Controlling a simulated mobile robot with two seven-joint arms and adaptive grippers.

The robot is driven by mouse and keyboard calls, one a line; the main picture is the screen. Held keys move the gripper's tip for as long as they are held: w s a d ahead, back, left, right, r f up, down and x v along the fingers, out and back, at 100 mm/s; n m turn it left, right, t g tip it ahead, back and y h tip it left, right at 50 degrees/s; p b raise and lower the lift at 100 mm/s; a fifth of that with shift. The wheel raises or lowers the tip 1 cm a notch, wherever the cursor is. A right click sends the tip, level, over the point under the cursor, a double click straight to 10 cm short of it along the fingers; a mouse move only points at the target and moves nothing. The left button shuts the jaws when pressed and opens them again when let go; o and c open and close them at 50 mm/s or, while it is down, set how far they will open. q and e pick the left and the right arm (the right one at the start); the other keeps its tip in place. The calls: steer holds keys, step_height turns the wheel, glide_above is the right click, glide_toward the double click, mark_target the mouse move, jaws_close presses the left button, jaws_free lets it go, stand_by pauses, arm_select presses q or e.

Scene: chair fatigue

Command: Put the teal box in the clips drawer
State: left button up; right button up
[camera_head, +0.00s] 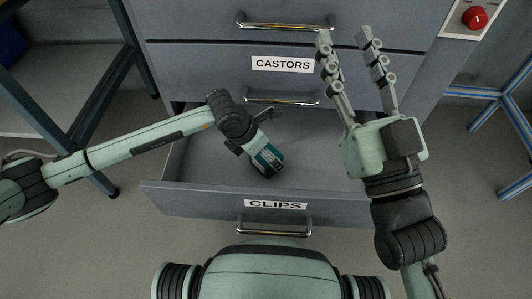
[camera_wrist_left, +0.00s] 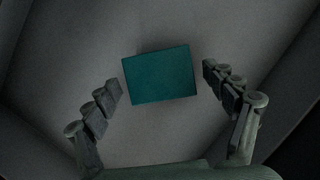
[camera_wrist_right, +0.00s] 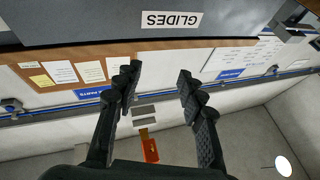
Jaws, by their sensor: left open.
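The teal box (camera_wrist_left: 160,75) lies on the floor of the open clips drawer (camera_head: 330,205), and part of it shows in the head view (camera_head: 268,161) beside my left wrist. My left gripper (camera_wrist_left: 162,79) points down into the drawer. Its fingers are spread, one to each side of the box, and the box looks just beyond the fingertips with no visible contact. In the head view my left arm hides much of this gripper. My right gripper (camera_head: 345,37) is open and empty, raised in front of the upper drawers to the right.
The castors drawer (camera_head: 200,62) above is shut, with a handle (camera_head: 283,97) close to my left wrist. A red knob (camera_head: 474,17) is at the upper right. Blue metal legs (camera_head: 505,105) stand at the right. The clips drawer's right part looks empty.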

arm_select(q)
steer(key=p+v, duration=0.1)
steer(key=v, duration=0.8)
steer(key=shift+r, duration=0.4)
arm_select(e)
steer(key=shift+w+d+f+g+h, duration=0.15)
steer(key=shift+w+f+g+h, duration=0.25)
steer(key=shift+f, duration=0.5)
steer(key=shift+w+d+f+g+h, duration=0.1)
steer(key=shift+w+f+g, duration=0.1)
steer(key=shift+f+g, duration=0.5)
steer(key=shift+w+d+f+g+h, duration=0.2)
steer(key=shift+w+f+g, duration=0.1)
steer(key=shift+f, duration=0.75)
arm_select(q)
steer(key=shift+s+a, duration=0.1)
arm_select(e)
steer(key=shift+a, duration=0.1)
steer(key=shift+c, duration=0.2)
